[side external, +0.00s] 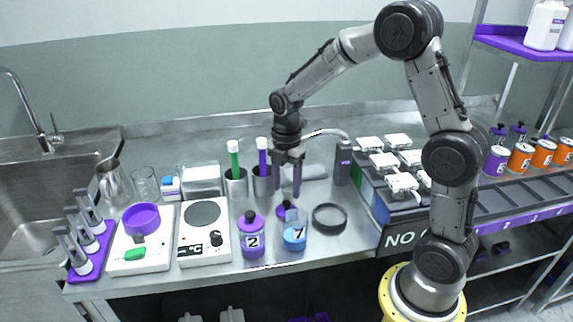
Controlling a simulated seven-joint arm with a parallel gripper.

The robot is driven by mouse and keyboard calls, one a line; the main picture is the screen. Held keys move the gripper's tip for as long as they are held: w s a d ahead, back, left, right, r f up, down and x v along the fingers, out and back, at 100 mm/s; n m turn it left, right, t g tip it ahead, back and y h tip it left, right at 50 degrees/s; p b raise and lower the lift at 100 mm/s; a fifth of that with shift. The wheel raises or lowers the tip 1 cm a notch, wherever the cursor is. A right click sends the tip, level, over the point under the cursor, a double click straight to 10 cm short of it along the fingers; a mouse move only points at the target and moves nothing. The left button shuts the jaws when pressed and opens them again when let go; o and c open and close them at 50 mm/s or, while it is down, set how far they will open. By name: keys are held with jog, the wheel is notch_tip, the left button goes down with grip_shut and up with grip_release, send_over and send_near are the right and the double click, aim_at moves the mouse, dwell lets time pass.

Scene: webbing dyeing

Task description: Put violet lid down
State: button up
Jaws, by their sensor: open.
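A violet lid (286,207) sits low on the steel bench, just behind a clear jar (295,236) marked 7, which partly overlaps it. The jar stands upright, has no lid on and shows blue contents. My gripper (288,194) points down above the violet lid, its two fingers apart. Nothing shows held between them; a small gap seems to lie between the fingertips and the lid, but exact contact is hard to tell. Another jar (252,242), marked 2, stands to the left with a violet lid on it.
A dark ring (329,218) lies to the right of jar 7. Cups with a green marker (234,160) and a violet marker (262,157) stand behind. A hotplate (204,236) and a scale with a violet bowl (141,218) are left. A dark box (390,222) blocks the right.

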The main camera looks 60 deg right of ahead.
aim_at(287, 203)
notch_tip(287, 203, up, 8)
jog(key=s+a+r+m+t, duration=0.35)
jog(key=s+r+m, duration=0.25)
jog(key=s+m, duration=0.25)
jog(key=s+a+m+t, duration=0.2)
jog(key=s+a+m, duration=0.1)
jog(key=s+m, duration=0.6)
jog(key=s, duration=0.3)
jog(key=shift+s+a+f, duration=0.25)
jog(key=shift+s+f, duration=0.05)
